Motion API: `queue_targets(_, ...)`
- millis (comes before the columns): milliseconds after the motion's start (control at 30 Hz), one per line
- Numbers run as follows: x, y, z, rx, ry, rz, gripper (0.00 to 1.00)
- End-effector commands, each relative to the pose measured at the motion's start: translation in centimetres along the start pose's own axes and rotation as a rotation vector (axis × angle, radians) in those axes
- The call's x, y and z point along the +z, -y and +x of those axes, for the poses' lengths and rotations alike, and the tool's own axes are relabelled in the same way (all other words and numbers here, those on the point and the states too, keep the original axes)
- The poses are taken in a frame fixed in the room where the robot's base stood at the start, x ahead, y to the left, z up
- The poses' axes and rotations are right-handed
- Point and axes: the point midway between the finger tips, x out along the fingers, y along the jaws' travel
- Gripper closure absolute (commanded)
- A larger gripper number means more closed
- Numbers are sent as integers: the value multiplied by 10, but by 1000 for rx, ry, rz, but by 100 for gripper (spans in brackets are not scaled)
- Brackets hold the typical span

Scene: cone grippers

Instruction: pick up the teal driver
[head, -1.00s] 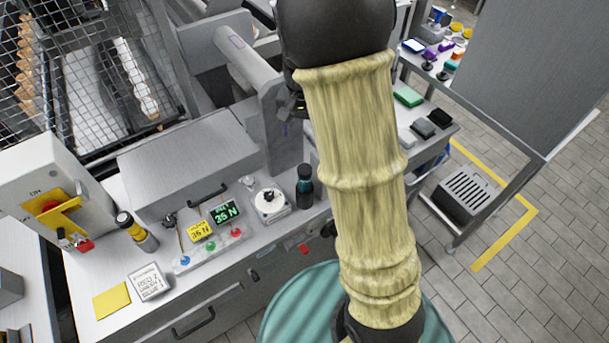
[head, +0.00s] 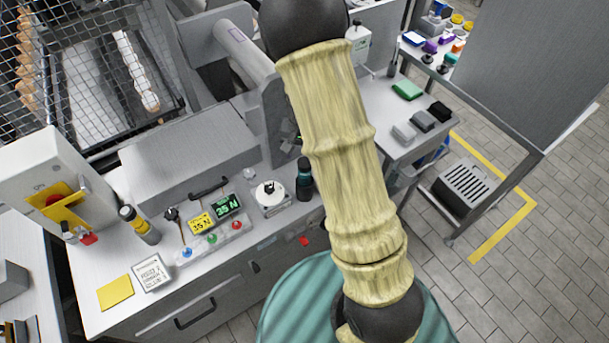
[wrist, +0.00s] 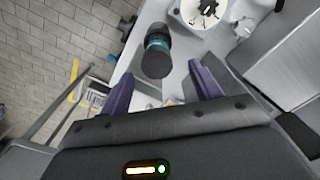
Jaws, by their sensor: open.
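The teal driver (head: 304,180) is a dark, stubby upright piece with a teal band. It stands near the front right edge of the grey bench, beside a white round dial. In the wrist view the driver (wrist: 157,52) lies beyond my two purple fingers and roughly between their directions. My gripper (wrist: 163,82) is open and empty, and the driver is apart from the fingers. In the head view my pale, sleeved arm passes just right of the driver, and my fingers cannot be made out clearly.
The white dial (head: 270,197) stands close left of the driver. A panel with green and yellow displays (head: 213,215) is further left. A grey upright housing (head: 262,120) rises behind. A side table (head: 380,110) with blocks stands to the right.

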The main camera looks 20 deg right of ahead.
Motion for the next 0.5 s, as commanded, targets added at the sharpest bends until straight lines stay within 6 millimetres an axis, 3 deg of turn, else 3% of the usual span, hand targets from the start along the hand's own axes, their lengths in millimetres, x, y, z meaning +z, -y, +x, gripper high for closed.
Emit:
queue_targets(133,0,0,12,-1,0,0,37)
queue_targets(500,0,-1,15,0,0,0,37)
